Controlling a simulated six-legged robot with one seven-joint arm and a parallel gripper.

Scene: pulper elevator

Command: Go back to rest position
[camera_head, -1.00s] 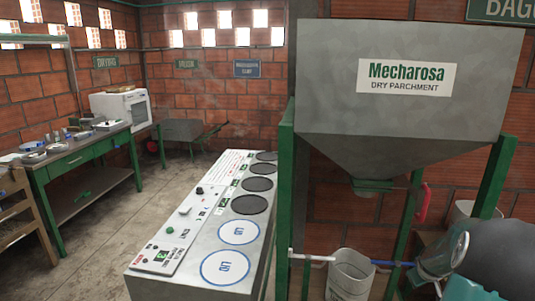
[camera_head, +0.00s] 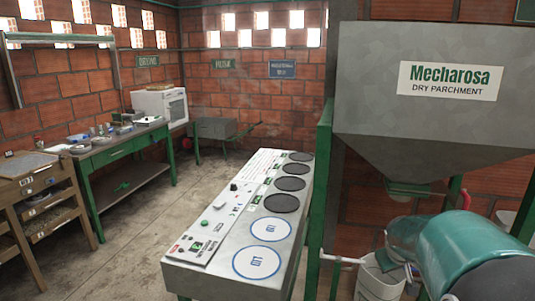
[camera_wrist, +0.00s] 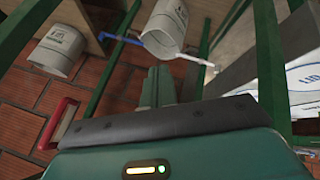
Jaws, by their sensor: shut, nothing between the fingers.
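My gripper (camera_wrist: 158,83) shows in the wrist view as dark green fingers close together beyond a black bar, shut with nothing held. In the head view my teal arm fills the lower right corner, in front of the green hopper stand and below the hopper (camera_head: 440,95).
A grey control panel table (camera_head: 240,215) with round plates stands at centre. A green workbench (camera_head: 120,148) and a wooden drawer rack (camera_head: 45,195) stand at left. The concrete floor (camera_head: 150,225) between them is clear. A green post (camera_head: 322,195) stands close to my arm.

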